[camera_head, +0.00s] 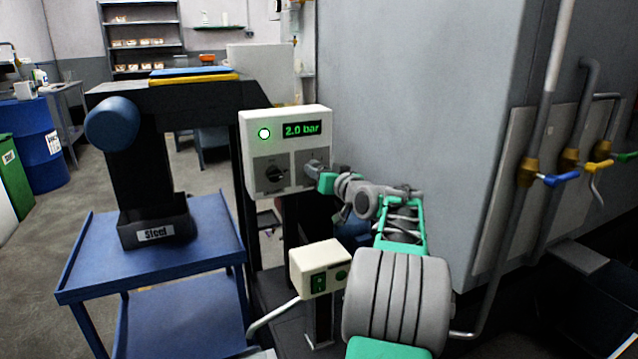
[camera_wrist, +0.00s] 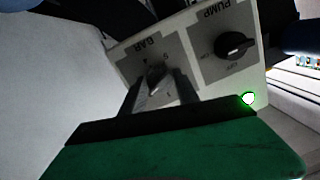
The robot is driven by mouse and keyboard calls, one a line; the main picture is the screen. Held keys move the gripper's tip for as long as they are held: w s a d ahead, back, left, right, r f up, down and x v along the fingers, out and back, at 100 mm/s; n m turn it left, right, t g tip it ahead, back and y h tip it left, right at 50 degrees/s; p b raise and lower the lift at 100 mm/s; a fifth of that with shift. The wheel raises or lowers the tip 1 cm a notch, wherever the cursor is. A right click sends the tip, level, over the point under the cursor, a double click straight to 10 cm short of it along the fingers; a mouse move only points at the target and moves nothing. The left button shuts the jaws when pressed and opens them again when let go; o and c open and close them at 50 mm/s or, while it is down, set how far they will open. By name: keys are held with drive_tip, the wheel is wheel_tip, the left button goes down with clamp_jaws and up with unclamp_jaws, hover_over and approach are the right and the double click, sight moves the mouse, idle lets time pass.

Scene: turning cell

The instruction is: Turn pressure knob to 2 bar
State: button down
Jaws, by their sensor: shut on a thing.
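The white control box (camera_head: 247,133) stands left of the large grey machine. Its display (camera_head: 302,129) reads 2.0 bar in green. A round green light glows beside the display. My gripper (camera_head: 318,168) is at the right side of the box's front, shut on the pressure knob. In the wrist view the pressure knob (camera_wrist: 157,82) sits between the two fingers of my gripper (camera_wrist: 160,88), on a panel marked BAR. The fingers partly hide the knob and its scale, so I cannot read its pointer. The black pump knob (camera_wrist: 236,46) is beside it, untouched.
A small box with green buttons (camera_head: 319,268) stands below, close to my arm. A blue cart (camera_head: 85,272) carries a dark bin marked Steel at the left. Pipes with coloured valve handles (camera_head: 562,180) run along the machine at the right.

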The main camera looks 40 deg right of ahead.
drive_tip(key=shift+f+n+b, duration=0.15)
drive_tip(key=shift+n+b, duration=0.85)
drive_tip(key=shift+n, duration=0.1)
drive_tip(key=c, duration=0.9)
unclamp_jaws()
drive_tip(key=shift+s, duration=0.15)
drive_tip(key=p+v, duration=0.1)
drive_tip(key=v, duration=0.6)
drive_tip(key=shift+s+r, duration=0.2)
drive_tip(key=shift+s, duration=0.05)
